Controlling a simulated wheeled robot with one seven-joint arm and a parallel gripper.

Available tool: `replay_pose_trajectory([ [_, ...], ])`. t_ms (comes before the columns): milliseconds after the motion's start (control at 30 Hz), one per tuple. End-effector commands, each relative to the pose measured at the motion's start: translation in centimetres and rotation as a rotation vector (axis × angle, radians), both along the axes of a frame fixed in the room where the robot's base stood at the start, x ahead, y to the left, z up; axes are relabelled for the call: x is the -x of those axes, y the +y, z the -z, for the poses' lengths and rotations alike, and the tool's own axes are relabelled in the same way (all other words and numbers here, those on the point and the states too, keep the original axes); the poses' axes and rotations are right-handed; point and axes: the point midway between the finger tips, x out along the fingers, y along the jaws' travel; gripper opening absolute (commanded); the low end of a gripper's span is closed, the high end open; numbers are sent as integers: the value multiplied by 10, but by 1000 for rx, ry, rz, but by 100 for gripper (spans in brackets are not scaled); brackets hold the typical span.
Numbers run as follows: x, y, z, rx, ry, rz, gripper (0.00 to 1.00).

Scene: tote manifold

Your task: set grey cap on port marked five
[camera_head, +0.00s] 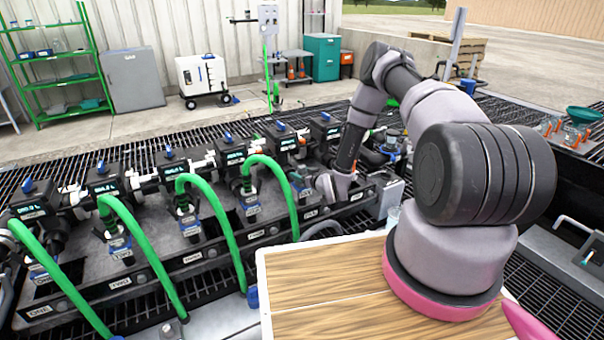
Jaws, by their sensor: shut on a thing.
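The manifold (222,247) runs diagonally across the left and middle, its front plates reading ONE to SIX. The FIVE plate (310,213) is near its right end, below a dark port (303,188) with a blue tag and no green hose on it. My arm reaches over from the right, and my gripper (328,187) is low beside this port, between the FIVE and SIX plates. It is shut on a small light-grey piece, apparently the grey cap (323,190). The jaws are small and partly hidden by my wrist. I cannot tell whether the cap touches the port.
Green hoses (217,213) arch from the ports left of five. Blue-handled valves (283,138) stand behind the ports. A wooden-topped board (325,290) is in front. A grey curved hose (320,227) lies below FIVE. Grated floor surrounds the manifold.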

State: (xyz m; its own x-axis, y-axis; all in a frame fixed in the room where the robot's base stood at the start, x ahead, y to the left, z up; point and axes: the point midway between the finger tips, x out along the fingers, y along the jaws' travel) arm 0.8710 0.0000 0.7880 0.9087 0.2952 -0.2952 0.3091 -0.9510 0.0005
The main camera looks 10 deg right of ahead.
Motion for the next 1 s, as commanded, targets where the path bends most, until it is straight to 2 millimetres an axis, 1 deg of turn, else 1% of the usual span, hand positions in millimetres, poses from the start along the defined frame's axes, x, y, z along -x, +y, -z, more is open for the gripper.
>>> replay_pose_trajectory([
  [133, 0, 0, 0, 0, -1, 0, 4],
  [167, 0, 0, 0, 0, -1, 0, 71],
  [200, 0, 0, 0, 0, 0, 0, 86],
  [233, 0, 0, 0, 0, 0, 0, 98],
  [267, 0, 0, 0, 0, 0, 0, 100],
  [467, 0, 0, 0, 0, 1, 0, 100],
  [567, 3, -2, -1, 0, 1, 1, 100],
  [667, 14, -6, -4, 0, 3, 3, 100],
  [1000, 74, -25, -24, -2, 3, 3, 100],
])
